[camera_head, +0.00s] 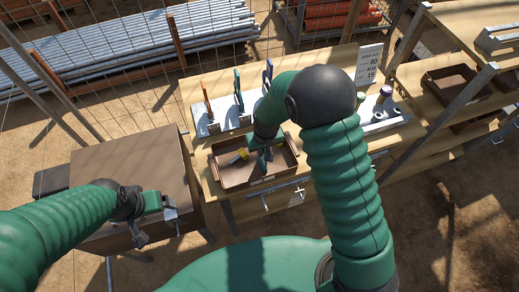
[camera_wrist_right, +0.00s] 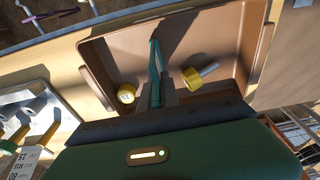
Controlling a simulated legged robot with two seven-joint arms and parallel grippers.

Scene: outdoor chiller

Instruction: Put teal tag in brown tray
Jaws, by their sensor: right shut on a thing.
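The brown tray (camera_head: 218,181) lies on the wooden bench, below the upright tags in the head view. It fills the top of the right wrist view (camera_wrist_right: 232,45). My right gripper (camera_wrist_right: 158,88) points down into the tray and is shut on the teal tag (camera_wrist_right: 154,62), a thin flat piece held between the fingers. The tag is over the tray's inside; I cannot tell whether it touches the floor. My left gripper (camera_head: 157,224) is over the front right of a brown box, its fingers apart and empty.
Two yellow-headed pieces, one left (camera_wrist_right: 126,93) and one right (camera_wrist_right: 192,78), lie in the tray beside the fingers. Orange (camera_head: 207,104), green (camera_head: 238,90) and blue (camera_head: 267,76) upright pieces stand behind it. A brown box (camera_head: 130,170) stands left of the bench.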

